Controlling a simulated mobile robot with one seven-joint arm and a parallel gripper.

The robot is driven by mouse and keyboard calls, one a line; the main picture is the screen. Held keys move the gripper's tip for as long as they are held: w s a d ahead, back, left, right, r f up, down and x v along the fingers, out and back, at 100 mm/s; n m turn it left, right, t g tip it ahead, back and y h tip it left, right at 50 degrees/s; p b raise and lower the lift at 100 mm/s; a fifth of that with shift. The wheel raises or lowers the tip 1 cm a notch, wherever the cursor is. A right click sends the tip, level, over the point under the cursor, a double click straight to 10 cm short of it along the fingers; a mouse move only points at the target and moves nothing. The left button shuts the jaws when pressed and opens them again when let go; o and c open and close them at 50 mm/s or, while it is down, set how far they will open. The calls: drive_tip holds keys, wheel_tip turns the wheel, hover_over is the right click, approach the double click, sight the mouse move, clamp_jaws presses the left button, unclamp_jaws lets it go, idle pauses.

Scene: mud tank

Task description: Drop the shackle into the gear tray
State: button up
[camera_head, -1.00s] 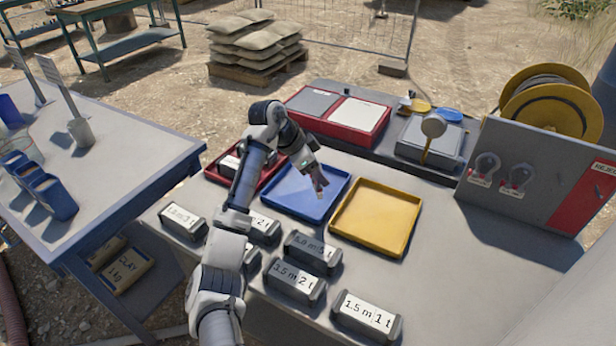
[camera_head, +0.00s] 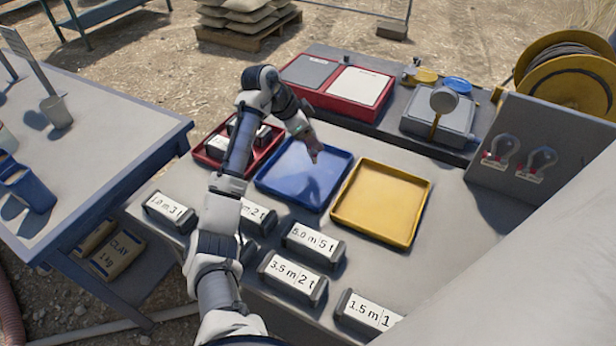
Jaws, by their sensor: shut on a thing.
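My gripper (camera_head: 314,153) hangs fingers-down above the far right part of the blue tray (camera_head: 278,192). It is shut on a small pinkish thing at its tips, too small to identify surely as the shackle. The blue tray holds nothing that I can see. A yellow tray (camera_head: 422,205) stands to its right and looks empty. A red tray (camera_head: 213,158) on the left holds labelled blocks and is partly hidden by my arm. Which tray is the gear tray is not marked. Two shackles with red pins hang on the grey board (camera_head: 481,190) at right.
Several labelled grey blocks (camera_head: 315,244) stand along the near side of the table. A red case (camera_head: 318,98) and a scale (camera_head: 436,122) sit behind the trays. A yellow reel (camera_head: 562,62) is at far right. A blue-framed table (camera_head: 120,145) stands left.

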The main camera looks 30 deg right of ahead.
drive_tip(key=shift+f+b, duration=0.85)
drive_tip(key=shift+f, duration=0.7)
drive_tip(key=o, duration=1.2)
drive_tip(key=shift+c, duration=0.2)
drive_tip(key=b+v, duration=0.3)
drive_tip(key=v, duration=1)
drive_tip(key=shift+r, duration=0.4)
drive_tip(key=shift+a, duration=0.1)
